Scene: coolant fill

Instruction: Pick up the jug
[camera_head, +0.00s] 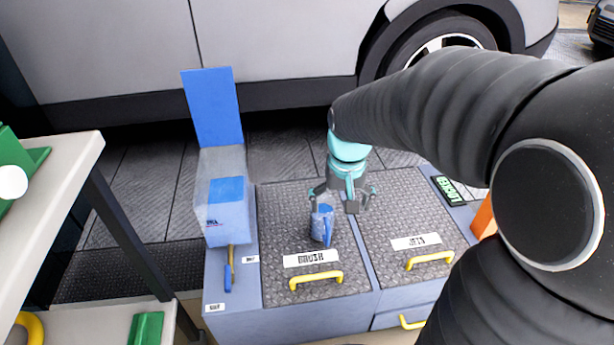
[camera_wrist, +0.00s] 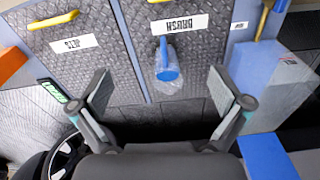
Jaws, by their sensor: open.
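A small jug (camera_head: 321,228) with a blue handle stands on the left dark diamond-plate lid, behind its white label. In the wrist view the jug (camera_wrist: 168,76) looks clear-bodied with blue on top, and it lies ahead between the spread fingers. My gripper (camera_head: 338,200) is just above and slightly right of the jug in the head view. Its fingers are open and empty, one to each side in the wrist view (camera_wrist: 160,78). I cannot tell whether any finger touches the jug. Part of the jug's top is close to a finger in the head view.
A clear box with a raised blue lid (camera_head: 212,108) stands left of the jug. A blue-and-yellow brush (camera_head: 229,270) lies before it. Yellow handles (camera_head: 316,279) edge the lids. A grey car (camera_head: 280,50) is behind; a pale table (camera_head: 50,180) is at left.

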